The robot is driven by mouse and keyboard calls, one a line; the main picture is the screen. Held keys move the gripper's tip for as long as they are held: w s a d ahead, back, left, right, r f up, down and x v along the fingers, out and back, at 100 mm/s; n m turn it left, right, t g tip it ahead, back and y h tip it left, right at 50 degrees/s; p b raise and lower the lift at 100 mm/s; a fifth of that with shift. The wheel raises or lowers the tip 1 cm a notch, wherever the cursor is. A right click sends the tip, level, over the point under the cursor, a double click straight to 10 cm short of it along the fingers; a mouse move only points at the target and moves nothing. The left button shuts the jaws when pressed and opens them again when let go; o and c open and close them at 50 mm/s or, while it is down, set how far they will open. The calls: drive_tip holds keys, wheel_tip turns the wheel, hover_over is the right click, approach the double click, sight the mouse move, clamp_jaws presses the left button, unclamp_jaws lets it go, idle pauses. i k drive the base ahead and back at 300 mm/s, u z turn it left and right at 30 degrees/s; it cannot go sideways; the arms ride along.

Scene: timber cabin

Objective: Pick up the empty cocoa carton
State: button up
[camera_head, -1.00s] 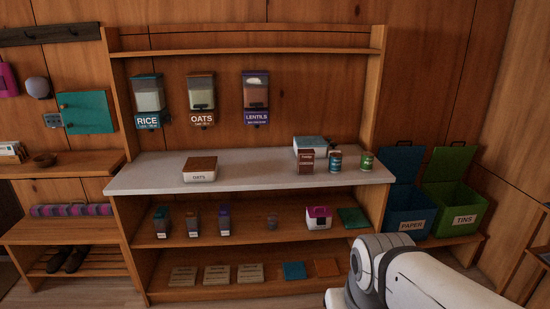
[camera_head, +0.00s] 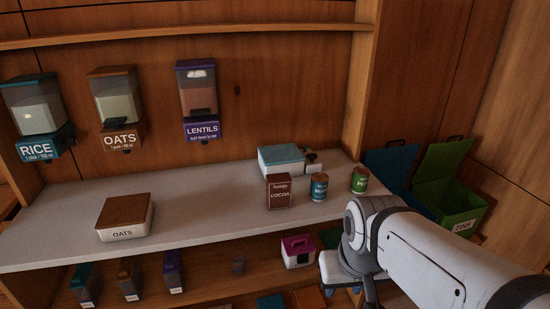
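The cocoa carton (camera_head: 279,192) is a small brown box labelled COCOA. It stands upright on the pale counter, in front of a white box with a light blue lid. Whether it is empty cannot be seen. My arm reaches in from the lower right, and its wrist is to the right of the carton and nearer to me. My gripper's fingers are not clearly visible; the end of the arm points down past the counter's front edge, apart from the carton.
A blue tin (camera_head: 319,187) and a green tin (camera_head: 360,180) stand right of the carton. The white box (camera_head: 282,160) is behind it. An OATS box (camera_head: 125,218) sits at the left of the counter (camera_head: 205,207); between them is clear. A green TINS bin (camera_head: 455,199) is at right.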

sight(280, 187)
drive_tip(key=z, duration=0.05)
drive_tip(key=i, duration=0.85)
drive_tip(key=z, duration=0.15)
